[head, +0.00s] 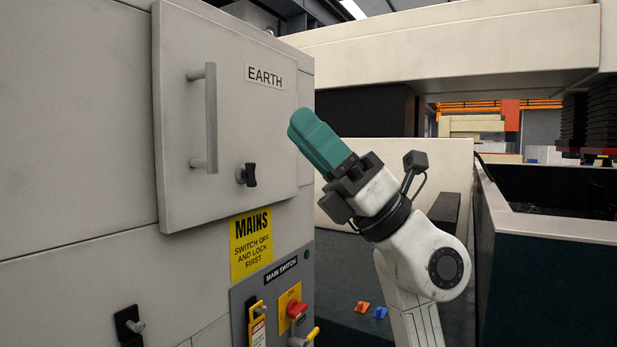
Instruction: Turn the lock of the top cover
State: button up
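The top cover (228,120) is a pale grey panel labelled EARTH on the cabinet at left, and it looks closed. Its lock is a small black knob (248,175) at the lower right of the panel, under the label. A grey bar handle (210,118) stands upright to the left of the lock. My gripper (294,125) has teal fingers that point up and left. The fingers look pressed together with nothing between them. It is to the right of the lock and a little higher in the picture, apart from it. The lock is in full view.
Below the cover are a yellow MAINS sign (251,243), a red main switch (296,309) and a yellow tag (258,325). A black latch (129,325) sits at lower left. A dark-sided tank (550,280) stands at right. Orange and blue pieces (362,307) lie on the floor.

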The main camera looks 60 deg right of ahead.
jog(key=w+f+n+g+h, duration=0.2)
jog(key=w+n+g+h, duration=0.1)
jog(key=g+h, duration=0.1)
jog(key=m+g+h, duration=0.1)
jog(key=g+h, duration=0.2)
jog(key=h, duration=0.4)
send_near(256, 175)
jog(key=shift+w+a+f+p, duration=0.1)
jog(key=shift+w+p, duration=0.4)
jog(key=shift+w, duration=1.35)
jog(key=shift+w+a+f+p, duration=0.15)
jog(key=shift+w+p, duration=0.3)
jog(key=shift+w, duration=1.45)
jog(key=shift+w, duration=0.3)
grip_shut()
